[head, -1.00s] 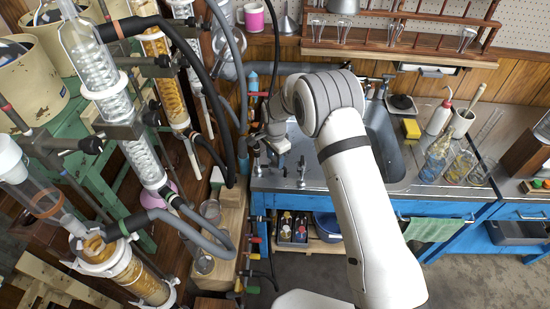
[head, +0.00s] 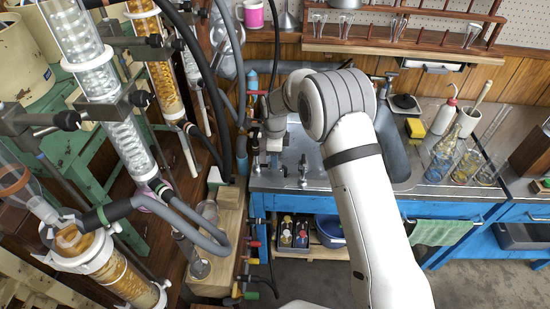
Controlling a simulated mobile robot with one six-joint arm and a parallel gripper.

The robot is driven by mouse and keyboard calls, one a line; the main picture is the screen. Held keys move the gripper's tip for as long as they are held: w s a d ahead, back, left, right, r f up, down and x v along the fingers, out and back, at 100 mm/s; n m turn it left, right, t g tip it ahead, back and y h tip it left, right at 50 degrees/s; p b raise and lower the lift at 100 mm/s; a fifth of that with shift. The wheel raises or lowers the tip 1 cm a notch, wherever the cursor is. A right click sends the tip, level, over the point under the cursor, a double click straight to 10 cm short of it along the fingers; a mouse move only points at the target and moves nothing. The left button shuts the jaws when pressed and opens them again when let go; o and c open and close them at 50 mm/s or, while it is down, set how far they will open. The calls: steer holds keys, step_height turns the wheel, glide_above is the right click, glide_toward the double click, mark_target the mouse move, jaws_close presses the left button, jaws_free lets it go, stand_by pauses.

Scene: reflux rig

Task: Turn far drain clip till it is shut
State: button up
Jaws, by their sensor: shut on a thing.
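My gripper (head: 258,160) is at the left end of the blue sink bench, beside the tubing of the glass rig. It points down, and its jaws are small and dark in the head view. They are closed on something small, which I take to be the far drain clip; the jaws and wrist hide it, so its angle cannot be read. Several small valve handles show lower down along the wooden block, among them a red one (head: 255,244).
Glass columns (head: 130,140) and black hoses (head: 213,90) crowd the left side. The grey sink (head: 393,140) lies right of my wrist, with a small tap fitting (head: 303,172) close by. Glassware (head: 440,155) stands on the bench at right.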

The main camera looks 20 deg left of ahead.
steer(key=shift+m, duration=0.4)
steer(key=o, duration=1)
step_height(320, 180, up, 8)
steer(key=shift+f+b, duration=0.1)
steer(key=shift+b, duration=0.3)
